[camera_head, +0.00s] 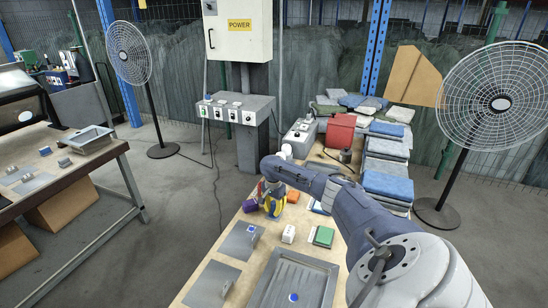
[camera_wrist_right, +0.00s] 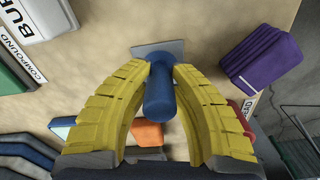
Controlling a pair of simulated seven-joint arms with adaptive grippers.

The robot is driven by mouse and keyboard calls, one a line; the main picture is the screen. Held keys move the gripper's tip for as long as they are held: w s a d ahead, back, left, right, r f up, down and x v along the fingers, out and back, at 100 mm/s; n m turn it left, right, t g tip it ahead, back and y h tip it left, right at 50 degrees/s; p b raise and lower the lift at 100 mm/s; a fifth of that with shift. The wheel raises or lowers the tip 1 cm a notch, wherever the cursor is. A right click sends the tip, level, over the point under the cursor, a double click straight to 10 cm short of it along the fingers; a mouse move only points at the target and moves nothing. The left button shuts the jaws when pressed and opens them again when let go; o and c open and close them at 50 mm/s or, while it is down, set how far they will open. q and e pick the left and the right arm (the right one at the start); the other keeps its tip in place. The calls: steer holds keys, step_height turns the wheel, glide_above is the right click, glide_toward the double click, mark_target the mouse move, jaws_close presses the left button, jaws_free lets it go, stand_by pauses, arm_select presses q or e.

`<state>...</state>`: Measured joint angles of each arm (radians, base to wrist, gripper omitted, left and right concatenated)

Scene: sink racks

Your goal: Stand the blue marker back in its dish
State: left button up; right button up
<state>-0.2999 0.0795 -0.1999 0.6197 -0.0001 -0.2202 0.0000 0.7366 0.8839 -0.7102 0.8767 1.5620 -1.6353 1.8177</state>
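The blue marker (camera_wrist_right: 159,98) is a short dark blue cylinder in the right wrist view, with one rounded end toward the camera. My right gripper (camera_wrist_right: 163,68) has its curved yellow fingers closed against both sides of it. A small grey square plate (camera_wrist_right: 146,50), possibly the dish, shows just beyond the marker's far end; I cannot tell whether they touch. In the head view my right gripper (camera_head: 272,203) is low over the far part of the workbench, and the marker cannot be made out there. My left gripper is not in view.
A purple block (camera_wrist_right: 262,60) lies beside the gripper, with boxes (camera_wrist_right: 35,18) on the other side. In the head view a metal tray (camera_head: 262,290), a white block (camera_head: 289,233) and a green block (camera_head: 323,236) are nearer. Folded blue cloths (camera_head: 388,184) are piled at right.

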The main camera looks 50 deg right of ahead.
mark_target(273, 203)
steer(key=o, duration=0.4)
steer(key=shift+c, duration=0.2)
step_height(273, 203, up, 12)
steer(key=shift+a+r, duration=0.15)
stand_by(0.3)
stand_by(0.3)
